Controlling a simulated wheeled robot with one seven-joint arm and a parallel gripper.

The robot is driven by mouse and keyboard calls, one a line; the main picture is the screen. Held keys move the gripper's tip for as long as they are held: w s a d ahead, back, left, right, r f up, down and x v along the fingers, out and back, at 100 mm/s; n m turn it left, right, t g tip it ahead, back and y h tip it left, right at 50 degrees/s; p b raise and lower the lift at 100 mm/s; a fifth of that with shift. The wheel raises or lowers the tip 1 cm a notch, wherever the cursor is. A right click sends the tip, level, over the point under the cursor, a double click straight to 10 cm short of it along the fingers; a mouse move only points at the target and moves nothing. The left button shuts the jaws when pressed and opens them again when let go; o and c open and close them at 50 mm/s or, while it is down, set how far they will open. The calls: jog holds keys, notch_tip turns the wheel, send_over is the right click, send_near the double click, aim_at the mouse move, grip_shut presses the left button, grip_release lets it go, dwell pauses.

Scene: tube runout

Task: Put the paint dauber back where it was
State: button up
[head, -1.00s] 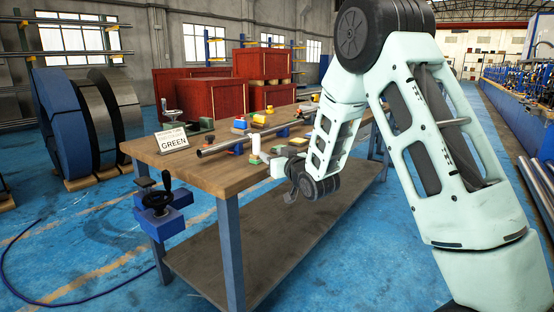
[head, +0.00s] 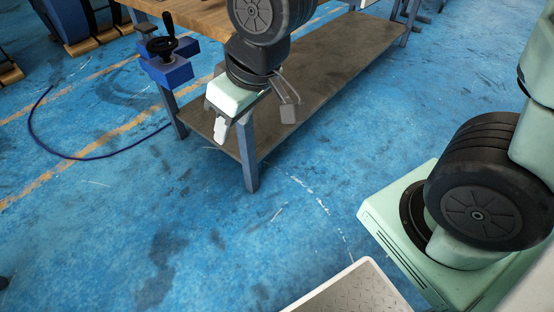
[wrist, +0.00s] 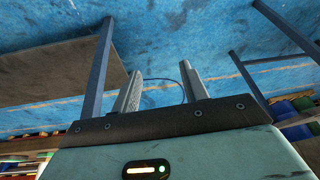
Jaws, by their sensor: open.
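I cannot make out the paint dauber in either current view. Most of the workbench top (head: 205,14), where it might be, is outside the head view. My gripper (head: 254,121) hangs in front of the bench, below the level of its top, by the near leg and lower shelf. Its fingers are apart, and the wrist view shows both fingers (wrist: 161,68) with nothing between them, only blue floor behind.
A blue vise (head: 168,62) with a black handle is at the bench's left end. The bare lower shelf (head: 335,62) runs back to the right. A blue hose (head: 32,122) lies on the floor at left. The floor in front is clear. Blurred coloured items (wrist: 298,106) show at the wrist view's right.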

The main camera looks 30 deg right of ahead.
jog(key=s+d+n+g+h, duration=0.1)
jog(key=s+n+g, duration=0.1)
jog(key=s, duration=1)
jog(key=shift+s+g+h, duration=0.3)
jog(key=shift+g+h, duration=0.1)
jog(key=shift+g, duration=0.3)
jog(key=shift+r, duration=0.15)
notch_tip(320, 180, up, 21)
jog(key=p, duration=2.1)
